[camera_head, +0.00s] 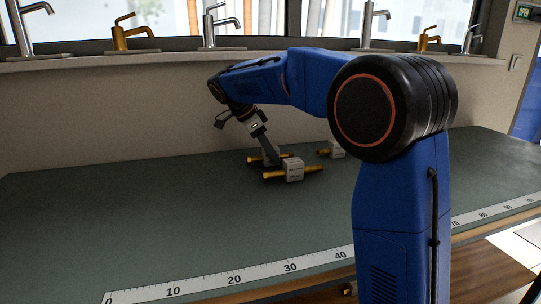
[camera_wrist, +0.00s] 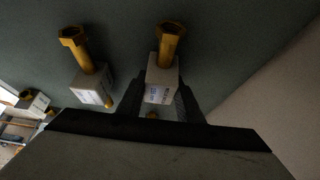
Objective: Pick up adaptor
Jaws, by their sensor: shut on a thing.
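Three adaptors, each a pale grey block with brass fittings, are on the green bench. My gripper (camera_head: 272,158) is shut on the back one (camera_head: 284,155), which is partly hidden behind its fingers in the head view. In the wrist view the fingers (camera_wrist: 164,98) stand on both sides of this adaptor's block (camera_wrist: 160,83), with its brass end pointing away. A second adaptor (camera_head: 294,170) lies just in front of it and shows to its left in the wrist view (camera_wrist: 91,85). The third adaptor (camera_head: 337,149) lies to the right. I cannot tell whether the held one is off the bench.
The bench top (camera_head: 130,205) is clear on the left, with a ruler strip (camera_head: 234,280) along its front edge. A wall stands behind the bench, with a shelf of several taps (camera_head: 222,30) above. The second adaptor is close beside my gripper.

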